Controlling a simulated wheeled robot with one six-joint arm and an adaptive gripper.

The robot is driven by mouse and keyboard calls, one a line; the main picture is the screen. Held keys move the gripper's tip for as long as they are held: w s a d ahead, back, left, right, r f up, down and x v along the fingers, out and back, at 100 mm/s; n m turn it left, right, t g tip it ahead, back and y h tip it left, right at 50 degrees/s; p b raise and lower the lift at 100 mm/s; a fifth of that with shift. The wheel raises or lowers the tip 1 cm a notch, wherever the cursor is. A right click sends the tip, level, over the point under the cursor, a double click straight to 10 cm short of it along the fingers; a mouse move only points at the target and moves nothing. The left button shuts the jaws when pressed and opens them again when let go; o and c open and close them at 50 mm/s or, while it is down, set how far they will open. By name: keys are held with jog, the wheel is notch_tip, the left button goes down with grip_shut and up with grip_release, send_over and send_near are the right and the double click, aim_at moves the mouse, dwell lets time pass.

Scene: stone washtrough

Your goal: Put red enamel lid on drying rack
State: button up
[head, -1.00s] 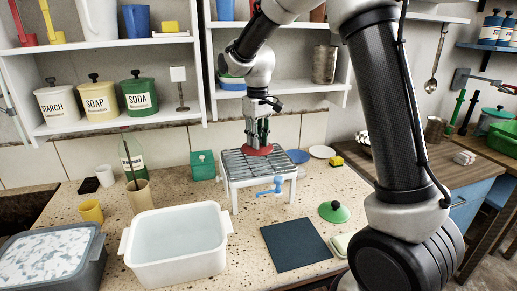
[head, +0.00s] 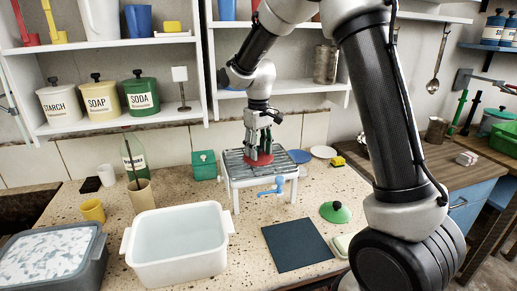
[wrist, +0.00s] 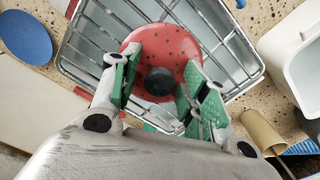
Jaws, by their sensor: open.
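The red enamel lid (head: 260,162) with dark specks and a black knob lies on the slats of the drying rack (head: 233,162), a pale stand on short legs. In the wrist view the lid (wrist: 175,45) is over the wire rack (wrist: 228,52), with its knob (wrist: 160,83) between my fingers. My gripper (head: 259,153) is over the lid, pointing down. In the wrist view my gripper (wrist: 160,68) is open, its green pads on either side of the knob with gaps. The lid's underside is hidden.
A white basin (head: 176,245) stands in front left of the rack, and a green box (head: 204,166) behind left. A green lid (head: 335,212) and dark mat (head: 296,245) lie right. Shelves (head: 285,88) hang behind.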

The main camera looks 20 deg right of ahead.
aim_at(259, 147)
notch_tip(259, 147, up, 12)
jog(key=s+d+r+m+t, duration=0.1)
jog(key=s+d+r, duration=0.2)
jog(key=s+d, duration=0.35)
jog(key=s+d+r+m+t, duration=0.1)
jog(key=s+d+r, duration=0.2)
jog(key=s, duration=0.6)
jog(key=s+d+f+m+t, duration=0.1)
jog(key=s+d+f, duration=0.1)
jog(key=s, duration=0.5)
jog(key=s+d+f+m+t, duration=0.1)
jog(key=s+d+f+m, duration=0.1)
jog(key=s, duration=0.6)
jog(key=shift+s+d+f, duration=0.15)
jog(key=shift+s+d, duration=0.15)
jog(key=shift+d, duration=0.4)
